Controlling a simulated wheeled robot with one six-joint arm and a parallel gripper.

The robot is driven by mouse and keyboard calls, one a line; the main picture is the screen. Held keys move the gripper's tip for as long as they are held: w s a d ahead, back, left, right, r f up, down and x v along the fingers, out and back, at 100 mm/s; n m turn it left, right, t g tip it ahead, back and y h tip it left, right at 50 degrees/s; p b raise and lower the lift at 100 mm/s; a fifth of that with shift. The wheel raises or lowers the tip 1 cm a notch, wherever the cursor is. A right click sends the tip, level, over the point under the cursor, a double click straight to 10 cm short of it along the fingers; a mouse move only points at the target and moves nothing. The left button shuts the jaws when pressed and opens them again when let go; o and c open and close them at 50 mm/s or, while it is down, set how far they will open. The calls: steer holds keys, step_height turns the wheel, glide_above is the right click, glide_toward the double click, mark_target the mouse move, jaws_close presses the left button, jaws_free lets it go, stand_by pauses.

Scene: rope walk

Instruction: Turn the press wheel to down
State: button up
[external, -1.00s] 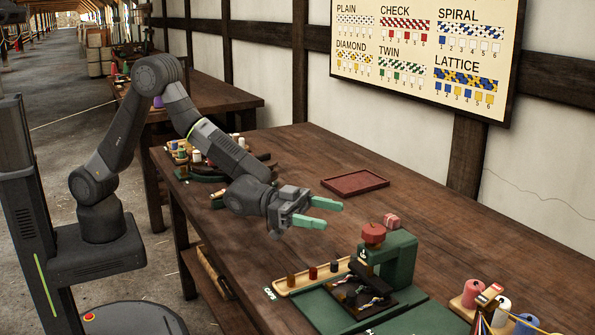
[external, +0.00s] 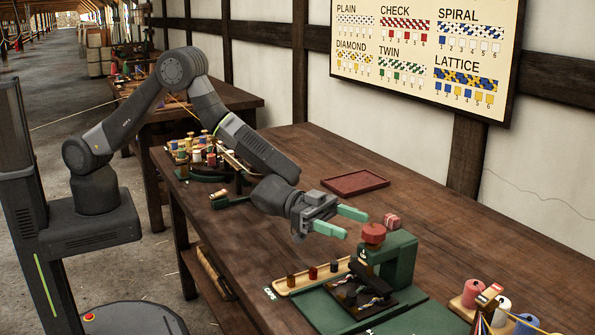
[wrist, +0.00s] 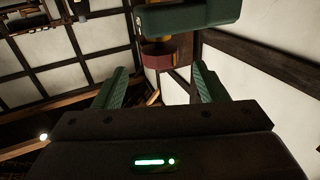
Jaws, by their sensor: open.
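The press wheel (external: 374,233) is a red knob on top of the green press (external: 402,258) on the bench. My gripper (external: 355,224) is open and empty, its green fingers pointing toward the wheel. In the external view the fingertips are just left of the wheel, near its height. In the wrist view the wheel (wrist: 157,57) shows ahead between the two fingers, below the green press arm (wrist: 188,14). I cannot tell whether either finger touches it; the wheel looks apart from them.
A red tray (external: 355,183) lies further back. The bench (external: 300,170) is clear between tray and rack.

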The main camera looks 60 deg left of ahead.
mark_target(374, 229)
steer(key=shift+p+x, duration=0.75)
steer(key=shift+x, duration=2.65)
steer(key=shift+c, duration=0.3)
steer(key=c, duration=0.9)
